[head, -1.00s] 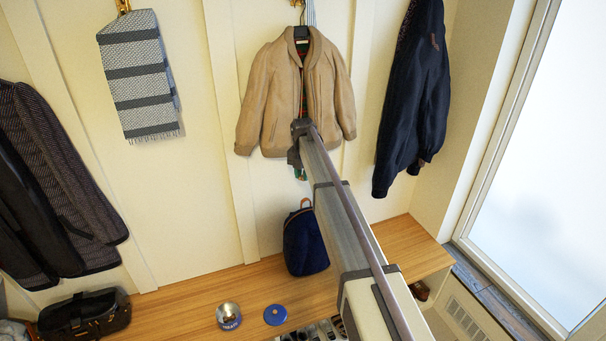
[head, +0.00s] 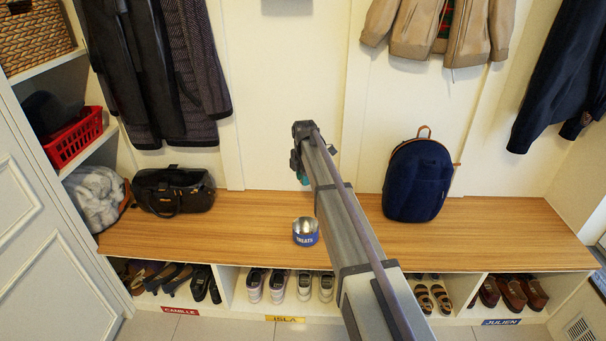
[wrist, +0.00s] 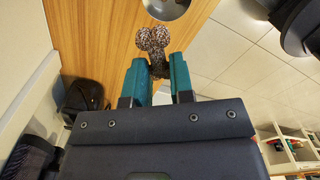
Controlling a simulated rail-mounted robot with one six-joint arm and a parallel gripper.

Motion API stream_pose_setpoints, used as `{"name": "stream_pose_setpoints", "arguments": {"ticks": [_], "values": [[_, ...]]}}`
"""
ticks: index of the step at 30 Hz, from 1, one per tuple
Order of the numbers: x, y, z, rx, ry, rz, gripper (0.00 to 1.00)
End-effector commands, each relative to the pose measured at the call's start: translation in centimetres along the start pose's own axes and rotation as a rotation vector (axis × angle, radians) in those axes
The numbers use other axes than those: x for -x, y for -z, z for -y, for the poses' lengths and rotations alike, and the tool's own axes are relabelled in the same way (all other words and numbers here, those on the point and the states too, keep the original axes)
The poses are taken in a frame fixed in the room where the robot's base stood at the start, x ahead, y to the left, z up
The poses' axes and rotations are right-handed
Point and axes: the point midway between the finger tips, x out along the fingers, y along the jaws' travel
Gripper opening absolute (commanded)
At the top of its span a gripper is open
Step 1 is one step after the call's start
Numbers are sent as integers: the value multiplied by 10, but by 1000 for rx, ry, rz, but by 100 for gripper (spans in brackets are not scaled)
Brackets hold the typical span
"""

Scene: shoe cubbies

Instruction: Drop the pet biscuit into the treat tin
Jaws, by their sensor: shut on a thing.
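The pet biscuit (wrist: 153,42) is bone-shaped, brown and speckled, and sticks out past the teal fingertips of my gripper (wrist: 158,70) in the wrist view. My gripper is shut on its shaft. In the head view my gripper (head: 303,176) shows only partly at the arm's far end, and the biscuit is hidden there. The treat tin (head: 306,232) is round, silver and blue, labelled TREATS, and stands open on the bench left of my arm. In the wrist view the tin (wrist: 168,7) is cut by the top edge, just beyond the biscuit, apart from it in the picture.
The wooden bench (head: 250,212) is mostly clear around the tin. A black bag (head: 172,192) sits on its left part and a navy backpack (head: 418,180) right of my arm. Cubbies with several shoes (head: 277,283) run below. Coats (head: 165,70) hang above.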

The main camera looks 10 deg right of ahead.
Motion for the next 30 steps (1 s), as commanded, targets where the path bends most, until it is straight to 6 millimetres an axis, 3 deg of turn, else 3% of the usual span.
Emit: {"name": "stream_pose_setpoints", "arguments": {"ticks": [1, 3, 7, 12, 20, 30], "values": [[-50, 2, 6, -66, 0, 0, 0], [-79, 5, 11, -179, 0, 0, 0], [-116, 9, 20, -398, 0, 0, 0], [-132, 11, 26, -577, 0, 0, 0], [-136, 11, 26, -601, 0, 0, 0], [-186, 11, 26, -599, 0, 0, 0]]}}
